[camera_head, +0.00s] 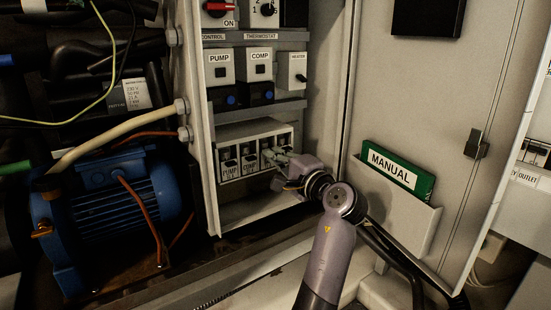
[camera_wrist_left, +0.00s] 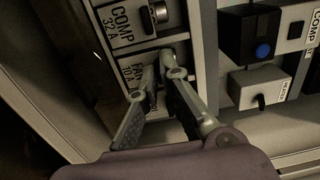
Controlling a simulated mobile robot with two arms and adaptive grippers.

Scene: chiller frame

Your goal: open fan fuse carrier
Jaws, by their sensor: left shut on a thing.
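The fuse row (camera_head: 236,163) is a white box low in the open cabinet, with several labelled carriers. The fan fuse carrier (camera_wrist_left: 138,75), labelled FAN 10A, shows in the left wrist view beside the COMP 32A carrier (camera_wrist_left: 122,22). My left gripper (camera_head: 273,156) reaches into the row from the right in the head view. In the left wrist view my left gripper (camera_wrist_left: 155,85) has its two fingers at the fan carrier, shut on its front part. The fingers partly hide the carrier, and I cannot tell how far it is tilted. My right gripper is not in view.
Above the row are PUMP (camera_head: 220,66) and COMP (camera_head: 260,64) switch units and a heater switch (camera_head: 298,70). A green manual (camera_head: 398,170) sits in the door pocket at right. A blue motor (camera_head: 105,205) and pipes fill the left side.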

